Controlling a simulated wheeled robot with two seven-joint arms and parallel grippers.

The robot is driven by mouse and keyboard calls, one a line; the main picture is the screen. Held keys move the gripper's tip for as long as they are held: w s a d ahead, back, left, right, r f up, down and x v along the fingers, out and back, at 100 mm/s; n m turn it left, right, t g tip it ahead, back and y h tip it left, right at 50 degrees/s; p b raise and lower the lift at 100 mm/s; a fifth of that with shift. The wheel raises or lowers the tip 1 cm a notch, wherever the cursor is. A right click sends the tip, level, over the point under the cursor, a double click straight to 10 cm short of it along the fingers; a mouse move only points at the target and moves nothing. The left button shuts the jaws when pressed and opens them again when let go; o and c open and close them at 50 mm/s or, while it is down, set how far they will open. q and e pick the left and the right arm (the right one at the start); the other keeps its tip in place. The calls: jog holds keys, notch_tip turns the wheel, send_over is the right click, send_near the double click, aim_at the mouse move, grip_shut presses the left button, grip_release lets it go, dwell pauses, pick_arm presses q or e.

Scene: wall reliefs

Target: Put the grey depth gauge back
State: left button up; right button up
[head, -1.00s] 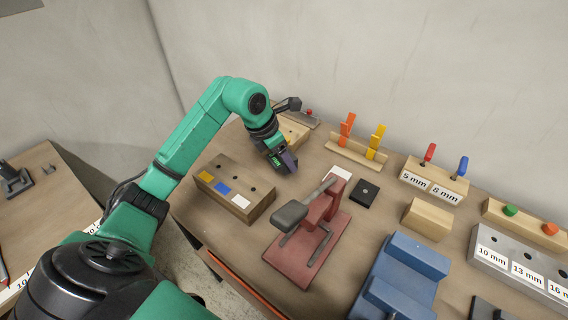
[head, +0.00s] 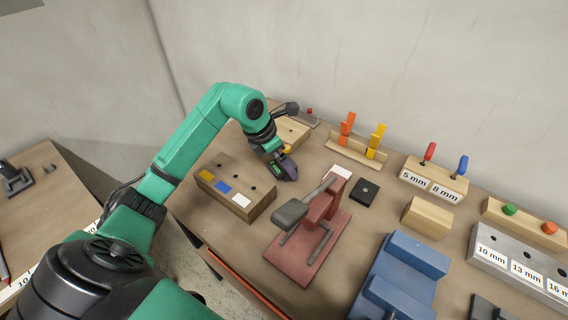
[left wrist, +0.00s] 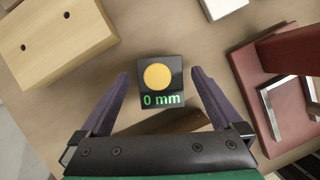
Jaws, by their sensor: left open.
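The dark grey depth gauge (left wrist: 160,82) shows in the left wrist view as a small block with a yellow disc and a green "0 mm" readout. In the head view the gauge (head: 276,169) is partly hidden by my left gripper. My left gripper (left wrist: 160,85) is open. Its purple fingers stand on either side of the gauge, with gaps visible on both sides. In the head view my left gripper (head: 287,168) is low over the table, behind the wooden block with colour labels. My right gripper is not in view.
The labelled wooden block (head: 225,199) has holes on top. A red press (head: 310,235) stands right of my left gripper. A light wooden block (head: 294,131) lies behind it. A black square block (head: 364,193) and white card (head: 341,172) lie right. Blue blocks (head: 400,280) are farther right.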

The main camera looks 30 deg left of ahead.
pick_arm(q)
jog(key=v, duration=1)
jog(key=shift+r+b, duration=0.15)
jog(key=shift+b, duration=0.3)
jog(key=shift+s+a, duration=0.1)
jog(key=shift+s, duration=0.05)
